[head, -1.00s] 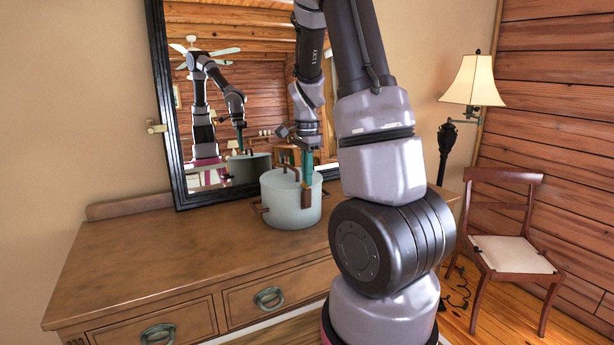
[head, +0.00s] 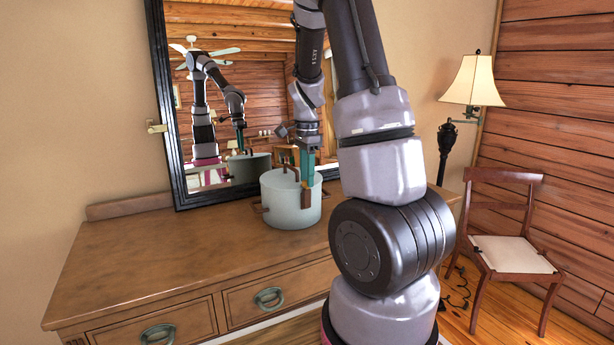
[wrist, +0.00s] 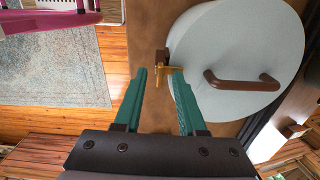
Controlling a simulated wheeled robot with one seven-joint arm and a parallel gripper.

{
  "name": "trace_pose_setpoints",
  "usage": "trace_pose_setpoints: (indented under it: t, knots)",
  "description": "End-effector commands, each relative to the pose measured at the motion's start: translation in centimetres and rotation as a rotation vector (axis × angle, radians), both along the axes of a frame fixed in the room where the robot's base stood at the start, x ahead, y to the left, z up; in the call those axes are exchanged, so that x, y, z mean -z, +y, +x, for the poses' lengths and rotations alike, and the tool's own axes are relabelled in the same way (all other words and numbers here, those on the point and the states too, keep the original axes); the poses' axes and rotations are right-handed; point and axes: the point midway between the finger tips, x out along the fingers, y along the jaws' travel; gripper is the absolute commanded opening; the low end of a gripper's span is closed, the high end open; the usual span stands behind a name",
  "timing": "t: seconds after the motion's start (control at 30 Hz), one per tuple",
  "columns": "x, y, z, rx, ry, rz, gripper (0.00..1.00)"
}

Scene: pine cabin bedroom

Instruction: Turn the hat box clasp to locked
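The hat box (head: 285,210) is a pale grey-blue round box standing on the wooden dresser. In the wrist view its lid (wrist: 225,45) fills the upper right, with a brown handle (wrist: 240,83) on top. The brass clasp (wrist: 170,69) sits at the box's rim beside a small brown block (wrist: 162,56). My gripper (wrist: 159,76) points at the clasp with its teal fingers apart; the clasp lies at the fingertips, between them or just beyond. I cannot tell whether either finger touches it. In the head view my gripper (head: 307,180) is at the box's front right.
The dresser top (head: 170,240) is clear left of the box. A black-framed mirror (head: 170,110) stands close behind it and reflects my arm. A lamp (head: 473,82) and a chair (head: 505,250) are to the right. A rug (wrist: 50,65) lies on the floor below.

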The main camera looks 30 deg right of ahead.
Motion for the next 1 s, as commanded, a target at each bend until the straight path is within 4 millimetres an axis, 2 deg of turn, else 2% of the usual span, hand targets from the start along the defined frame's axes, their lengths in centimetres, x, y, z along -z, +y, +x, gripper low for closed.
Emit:
trace_pose_setpoints:
  t: [0.17, 0.5, 0.7, 1.0]
  knots:
    - [-0.9, 0.0, 0.1, -0.001, -0.003, 0.001, 0.40]
    - [-7.4, 0.0, 0.1, -0.001, -0.005, 0.000, 0.40]
    - [-10.1, 0.0, 0.1, 0.000, -0.002, 0.000, 0.40]
    - [-10.8, 0.0, 0.0, 0.000, 0.001, 0.000, 0.40]
